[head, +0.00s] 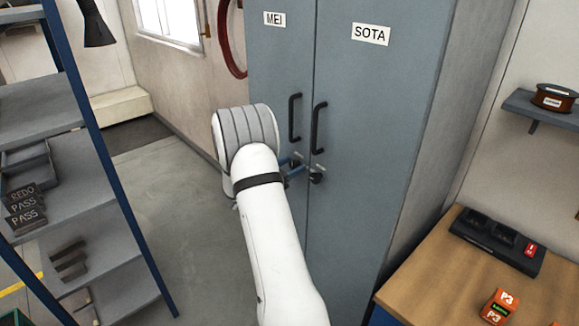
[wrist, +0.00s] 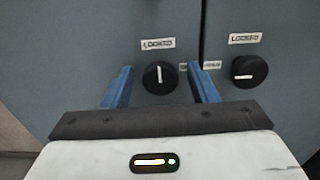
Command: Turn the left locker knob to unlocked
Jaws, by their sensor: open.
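The left locker knob (wrist: 159,77) is round and black, on the left door below a "LOCKED" label (wrist: 158,44). Its white mark is upright, toward that label. A small label (wrist: 185,65), too blurred to read, sits to its right. My gripper (wrist: 157,70) is open, with one blue finger on each side of the left knob; I cannot tell whether they touch it. In the head view my gripper (head: 294,165) is at the doors below the handles, and the left knob cannot be made out there.
The right knob (wrist: 249,70) has its white mark level; it also shows in the head view (head: 316,178). Black handles (head: 295,117) (head: 319,127) stick out above. A shelf rack (head: 80,160) stands left, a wooden bench (head: 470,280) right. Floor (head: 180,200) is clear between rack and locker.

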